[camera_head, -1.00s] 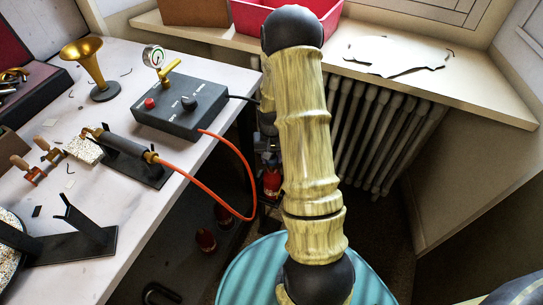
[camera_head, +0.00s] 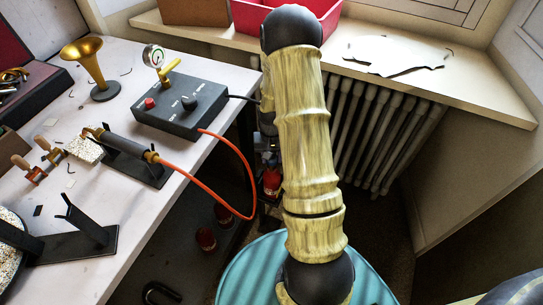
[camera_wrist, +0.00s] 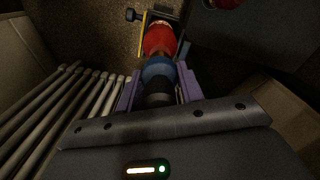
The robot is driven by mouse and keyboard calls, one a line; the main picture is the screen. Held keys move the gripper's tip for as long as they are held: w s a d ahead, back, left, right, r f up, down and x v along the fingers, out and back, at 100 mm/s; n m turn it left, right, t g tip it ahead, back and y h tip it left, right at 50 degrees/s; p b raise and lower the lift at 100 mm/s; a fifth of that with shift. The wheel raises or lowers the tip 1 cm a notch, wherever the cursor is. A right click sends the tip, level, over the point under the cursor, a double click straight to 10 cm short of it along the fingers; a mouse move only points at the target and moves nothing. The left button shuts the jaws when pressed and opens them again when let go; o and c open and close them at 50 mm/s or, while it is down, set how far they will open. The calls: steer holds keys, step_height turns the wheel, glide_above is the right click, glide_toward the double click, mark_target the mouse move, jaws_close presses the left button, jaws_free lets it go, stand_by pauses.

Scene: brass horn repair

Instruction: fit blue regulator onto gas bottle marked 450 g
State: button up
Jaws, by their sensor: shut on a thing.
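My gripper (camera_wrist: 158,88), with purple fingers, is shut on the blue regulator (camera_wrist: 158,74), seen in the wrist view with a dark part towards me. A red gas bottle (camera_wrist: 160,40) is directly beyond the regulator and in line with it. They look very close or touching; I cannot tell whether they are joined. The red bottle also shows in the head view (camera_head: 272,181), low beside the bench and partly behind my arm. No weight marking is legible. My gripper is mostly hidden behind my arm in the head view.
More red bottles (camera_head: 206,240) stand on a dark surface below the bench (camera_head: 100,205). A radiator (camera_head: 385,130) is close on the right, under the sill. An orange hose (camera_head: 250,180) hangs off the bench edge near my arm. A teal round surface (camera_head: 240,275) is below.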

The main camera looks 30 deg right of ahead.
steer(key=shift+f+b, duration=0.3)
steer(key=shift+f, duration=1)
stand_by(1.4)
steer(key=o, duration=1.4)
steer(key=shift+r+p, duration=3.1)
steer(key=shift+r, duration=0.45)
